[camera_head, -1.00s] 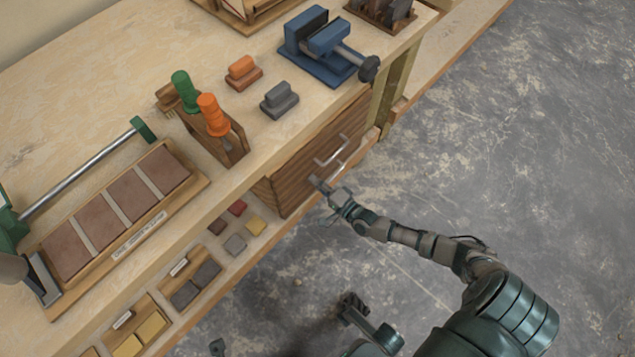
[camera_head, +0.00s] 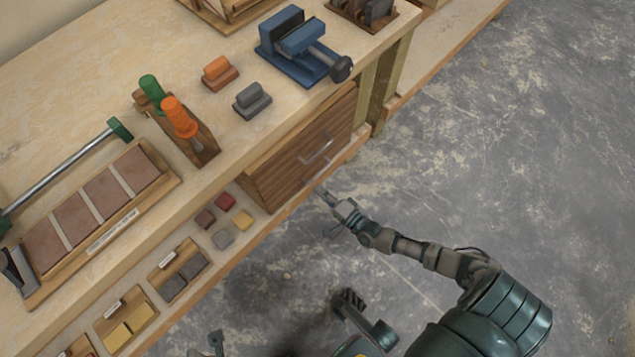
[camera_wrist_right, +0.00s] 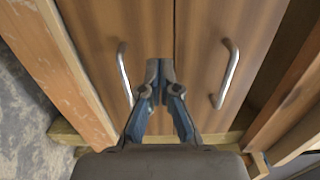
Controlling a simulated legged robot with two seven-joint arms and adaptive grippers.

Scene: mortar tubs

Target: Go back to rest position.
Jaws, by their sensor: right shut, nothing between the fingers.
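My right gripper (camera_head: 322,192) is shut and empty, just in front of the wooden drawer unit (camera_head: 275,185) under the bench. In the right wrist view its fingertips (camera_wrist_right: 160,72) are together, between two metal handles, the left one (camera_wrist_right: 124,75) and the right one (camera_wrist_right: 229,72). Neither handle is between the fingers. Both drawer fronts look closed. One metal handle (camera_head: 317,149) shows clearly in the head view. My right arm reaches in from the lower right.
The workbench (camera_head: 110,95) carries a blue vise (camera_head: 300,45), orange- and green-handled tools in a wooden holder (camera_head: 203,145), and a tile board (camera_head: 165,185). The lower shelf holds small coloured blocks (camera_head: 225,201). The grey floor (camera_head: 500,150) at right is clear.

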